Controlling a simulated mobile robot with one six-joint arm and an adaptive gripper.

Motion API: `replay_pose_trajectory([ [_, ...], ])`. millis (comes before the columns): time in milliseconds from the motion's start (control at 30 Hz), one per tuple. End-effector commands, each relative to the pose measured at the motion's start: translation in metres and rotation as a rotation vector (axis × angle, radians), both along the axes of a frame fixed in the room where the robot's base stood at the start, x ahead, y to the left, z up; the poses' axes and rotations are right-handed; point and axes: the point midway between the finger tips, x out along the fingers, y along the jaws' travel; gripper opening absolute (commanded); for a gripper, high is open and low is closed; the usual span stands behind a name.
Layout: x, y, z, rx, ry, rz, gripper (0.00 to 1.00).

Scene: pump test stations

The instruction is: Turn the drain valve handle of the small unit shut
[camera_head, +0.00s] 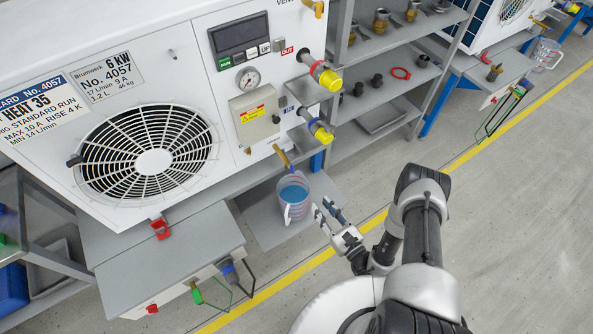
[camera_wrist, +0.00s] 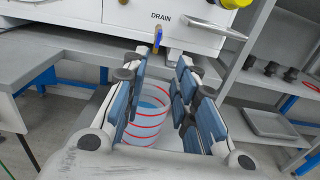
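The white unit (camera_head: 235,150) fills the left of the head view. Its drain valve handle (camera_wrist: 158,37) is a small blue lever below the DRAIN label in the wrist view, roughly upright, over a brass outlet. In the head view the drain valve (camera_head: 283,156) is a small yellowish part at the unit's lower right edge. A clear measuring jug (camera_head: 293,197) with blue liquid stands below it; it also shows between my fingers in the wrist view (camera_wrist: 148,112). My gripper (camera_head: 326,207) is open and empty, right of the jug and apart from the handle.
A grey bar handle (camera_wrist: 210,27) and yellow-capped pipe ports (camera_head: 328,77) stick out right of the drain. A shelf rack (camera_head: 385,110) with fittings stands behind right. A grey side table (camera_head: 165,250) is at the left.

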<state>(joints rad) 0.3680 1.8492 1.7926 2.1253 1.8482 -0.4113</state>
Motion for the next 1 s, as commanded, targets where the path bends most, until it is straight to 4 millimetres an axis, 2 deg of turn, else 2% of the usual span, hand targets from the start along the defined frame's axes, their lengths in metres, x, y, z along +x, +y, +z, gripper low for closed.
replay_pose_trajectory([
  [167, 0.02, 0.016, 0.0, 0.0, -0.006, 0.01, 0.27],
  [700, 0.115, 0.08, 0.0, 0.002, -0.006, 0.008, 0.27],
  [800, 0.127, 0.087, 0.001, 0.001, -0.005, 0.007, 0.27],
  [1000, 0.139, 0.095, 0.001, 0.001, -0.004, 0.005, 0.27],
])
